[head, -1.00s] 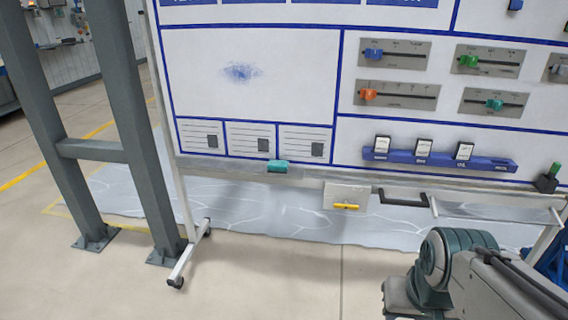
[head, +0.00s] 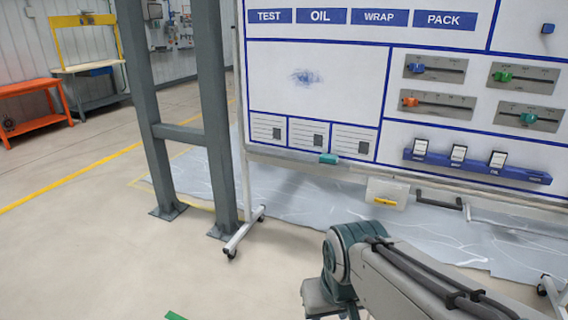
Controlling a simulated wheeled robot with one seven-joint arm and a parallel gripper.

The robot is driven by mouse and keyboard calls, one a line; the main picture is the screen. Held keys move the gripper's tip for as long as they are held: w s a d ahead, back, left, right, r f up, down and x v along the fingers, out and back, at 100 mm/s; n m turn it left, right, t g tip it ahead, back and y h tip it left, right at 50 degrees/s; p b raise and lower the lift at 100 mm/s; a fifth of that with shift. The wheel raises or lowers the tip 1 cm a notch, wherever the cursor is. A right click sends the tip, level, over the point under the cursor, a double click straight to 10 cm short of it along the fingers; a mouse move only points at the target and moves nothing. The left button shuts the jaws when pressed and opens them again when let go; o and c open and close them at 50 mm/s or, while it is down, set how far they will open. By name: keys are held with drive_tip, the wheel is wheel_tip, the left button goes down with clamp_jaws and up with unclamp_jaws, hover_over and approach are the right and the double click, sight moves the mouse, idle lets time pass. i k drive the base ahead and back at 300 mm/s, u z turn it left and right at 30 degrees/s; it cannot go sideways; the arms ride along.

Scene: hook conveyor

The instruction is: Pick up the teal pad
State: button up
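The teal pad (head: 328,158) is a small block on the ledge along the bottom of the whiteboard (head: 330,90). It sits below the small printed cards, left of the board's middle. A blue-grey smudge marks the white panel above it. My arm shows at the lower right, well in front of the board and apart from the pad. My gripper's fingers are not in view.
A grey steel post frame (head: 180,130) stands left of the board. The board's wheeled foot (head: 244,232) is near it. A blue card rack (head: 475,166) and sliders are at right. Open floor lies in front at left.

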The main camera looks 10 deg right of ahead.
sight(325, 158)
drive_tip(key=u, duration=0.25)
drive_tip(key=i, duration=1.4)
drive_tip(key=z, duration=0.35)
drive_tip(key=i, duration=1.35)
drive_tip(key=z, duration=1.55)
drive_tip(key=i, duration=0.6)
drive_tip(key=z, duration=0.5)
